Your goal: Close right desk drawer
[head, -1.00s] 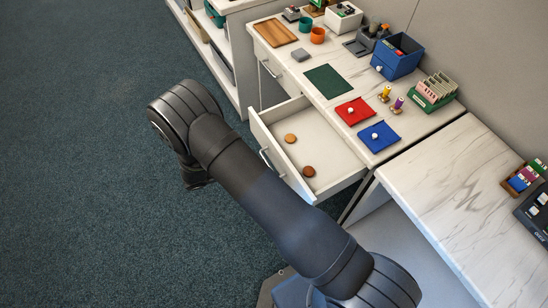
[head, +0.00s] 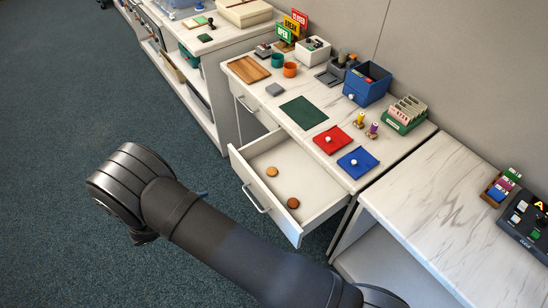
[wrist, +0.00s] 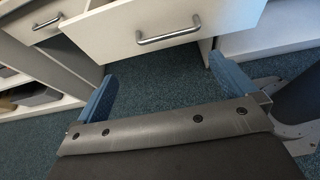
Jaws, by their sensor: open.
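The open desk drawer (head: 290,190) is white and pulled far out of the desk in the head view. Two small round discs, one tan (head: 272,171) and one brown (head: 293,203), lie inside it. Its metal bar handle (wrist: 168,31) and white front show at the top of the wrist view. My gripper (wrist: 165,85) is open, with blue fingers spread wide and nothing between them. It is in front of the drawer, apart from the handle. In the head view the gripper's fingers are mostly hidden behind my arm.
Another drawer, shut, with its own handle (wrist: 47,23), is to the left. The desktop (head: 330,110) carries a green mat (head: 303,113), red and blue cloths with white knobs, and a blue box (head: 368,84). Open carpet (head: 70,90) lies left of the desk.

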